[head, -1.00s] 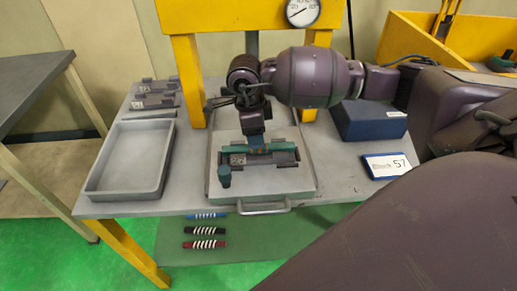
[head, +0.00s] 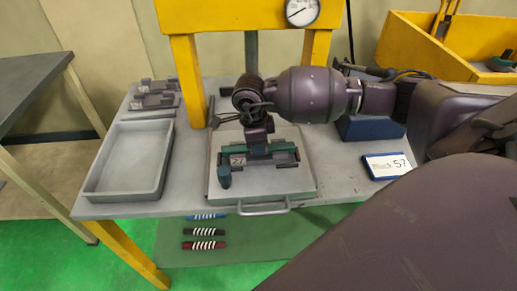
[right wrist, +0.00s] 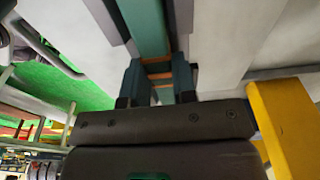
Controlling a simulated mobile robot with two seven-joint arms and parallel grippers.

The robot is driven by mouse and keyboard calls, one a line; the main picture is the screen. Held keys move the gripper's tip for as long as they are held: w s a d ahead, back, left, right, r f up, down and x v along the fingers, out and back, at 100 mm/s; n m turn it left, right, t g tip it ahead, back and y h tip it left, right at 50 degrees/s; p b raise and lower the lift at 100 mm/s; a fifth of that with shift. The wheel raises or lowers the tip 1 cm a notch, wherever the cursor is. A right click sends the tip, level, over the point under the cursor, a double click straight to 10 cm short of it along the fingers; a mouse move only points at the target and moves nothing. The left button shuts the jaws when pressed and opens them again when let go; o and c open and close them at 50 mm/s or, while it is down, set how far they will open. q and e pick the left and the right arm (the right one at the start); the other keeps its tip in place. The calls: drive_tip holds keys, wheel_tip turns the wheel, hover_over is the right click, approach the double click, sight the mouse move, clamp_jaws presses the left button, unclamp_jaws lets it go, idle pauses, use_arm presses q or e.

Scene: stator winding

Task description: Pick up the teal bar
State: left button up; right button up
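The teal bar (head: 285,147) lies lengthwise along a dark fixture with a "27" label (head: 237,160). The fixture stands on a grey tray (head: 300,190) on the bench, and a dark teal knob (head: 224,176) stands at its left end. My right gripper (head: 260,152) points down over the middle of the bar and hides that part. In the right wrist view the teal bar (right wrist: 145,25) runs down between the fingers of my right gripper (right wrist: 160,85). They sit close against both its sides, with orange bands between them. My left gripper is not in view.
An empty grey bin (head: 100,190) stands at the left. A yellow press frame (head: 188,80) with a gauge (head: 302,11) rises behind the tray. A blue box (head: 370,128) and a "57" card (head: 388,167) are at the right. Striped bars (head: 204,245) lie below the bench front.

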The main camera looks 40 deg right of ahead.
clamp_jaws()
drive_tip(key=shift+r, duration=0.1)
wheel_tip(320, 180, up, 20)
drive_tip(key=p, duration=0.1)
drive_tip(key=shift+p, duration=0.35)
